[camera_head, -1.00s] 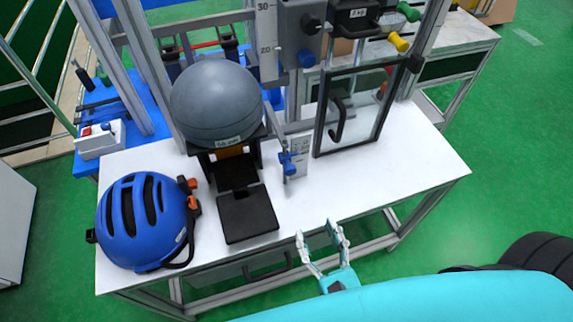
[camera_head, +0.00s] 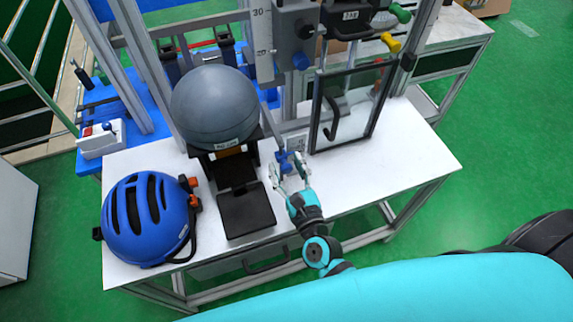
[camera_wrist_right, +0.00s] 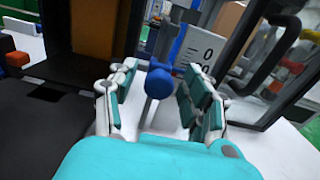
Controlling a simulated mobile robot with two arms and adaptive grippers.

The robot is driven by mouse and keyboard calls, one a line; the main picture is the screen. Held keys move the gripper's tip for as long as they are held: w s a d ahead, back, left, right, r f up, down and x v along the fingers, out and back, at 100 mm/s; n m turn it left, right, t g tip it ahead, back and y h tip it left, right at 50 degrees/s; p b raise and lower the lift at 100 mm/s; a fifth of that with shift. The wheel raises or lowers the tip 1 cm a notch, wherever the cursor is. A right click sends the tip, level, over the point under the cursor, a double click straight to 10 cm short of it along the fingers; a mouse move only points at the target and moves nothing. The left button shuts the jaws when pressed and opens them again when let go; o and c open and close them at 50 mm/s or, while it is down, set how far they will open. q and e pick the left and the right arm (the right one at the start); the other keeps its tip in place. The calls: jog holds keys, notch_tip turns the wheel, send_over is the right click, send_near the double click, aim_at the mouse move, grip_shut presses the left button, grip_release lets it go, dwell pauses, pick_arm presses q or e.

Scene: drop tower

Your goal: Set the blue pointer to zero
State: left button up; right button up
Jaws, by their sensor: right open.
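The blue pointer (camera_head: 285,162) sits low on the upright scale beside the grey ball's stand. In the right wrist view the blue pointer (camera_wrist_right: 160,78) shows as a blue knob on a grey rod, between and beyond my fingertips. A white scale plate (camera_wrist_right: 201,48) with a "0" mark stands just right of it. My right gripper (camera_head: 288,174) is open and empty, with its fingers on either side in front of the pointer. In the right wrist view my right gripper (camera_wrist_right: 158,95) has teal pads spread apart. I cannot tell whether they touch the pointer. My left gripper is not in view.
A grey ball (camera_head: 215,105) rests on a black stand left of the pointer. A blue helmet (camera_head: 145,215) lies on the white table (camera_head: 410,165). A framed clear door (camera_head: 350,105) with a black handle stands to the right. The table's right part is clear.

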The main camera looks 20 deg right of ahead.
jog(key=shift+w, duration=0.1)
grip_shut()
dwell(0.3)
